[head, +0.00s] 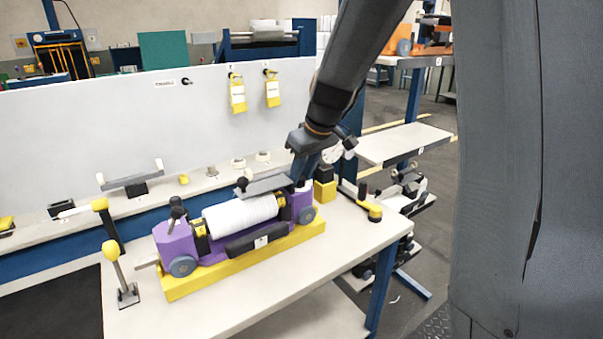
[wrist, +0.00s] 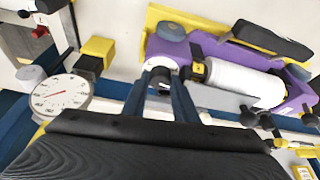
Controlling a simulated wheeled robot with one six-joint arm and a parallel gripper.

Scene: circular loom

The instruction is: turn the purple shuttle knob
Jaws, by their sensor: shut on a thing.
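The purple shuttle (head: 176,241) sits on a yellow base on the workbench and carries a white yarn roll (head: 240,214). In the wrist view the shuttle (wrist: 212,48) lies across the top right, with the white roll (wrist: 245,80) in it. My gripper (head: 303,178) reaches down to the shuttle's right end. In the wrist view my gripper (wrist: 161,82) has its two blue fingers close on either side of a small dark knob (wrist: 160,73) at that end. It is shut on the knob, which the fingers partly hide.
A dial gauge (wrist: 60,95) and a yellow-and-black block (wrist: 97,48) stand beside the gripper. A yellow-handled tool (head: 370,207) lies near the bench's right edge. A yellow-topped lever (head: 114,262) stands at the left. The bench front (head: 240,300) is clear.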

